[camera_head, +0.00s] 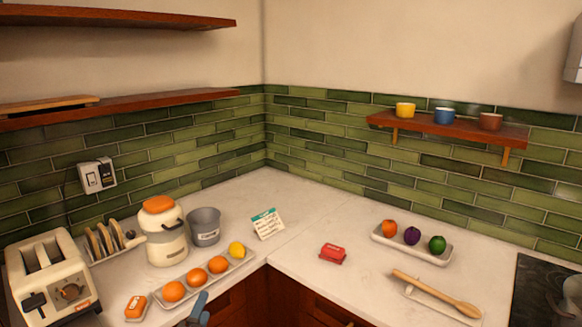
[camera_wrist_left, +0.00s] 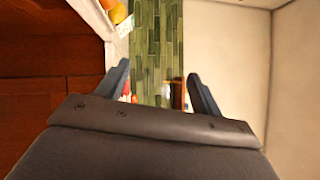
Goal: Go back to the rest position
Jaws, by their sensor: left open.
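My left gripper (camera_head: 199,310) shows in the head view only as a small blue-grey piece at the bottom edge, in front of the tray of oranges. In the left wrist view the left gripper (camera_wrist_left: 160,88) has its two fingers wide apart with nothing between them. It hangs clear of the worktop, with wooden cabinet fronts (camera_wrist_left: 50,90) to the left of it in that view. My right gripper is in neither view.
A white tray (camera_head: 243,262) holds oranges and a lemon near the counter's front edge. A toaster (camera_head: 50,270), juicer (camera_head: 165,245) and grey pot (camera_head: 205,226) stand at left. A red packet (camera_head: 333,254), fruit tray (camera_head: 410,248) and wooden spoon (camera_head: 437,294) lie at right.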

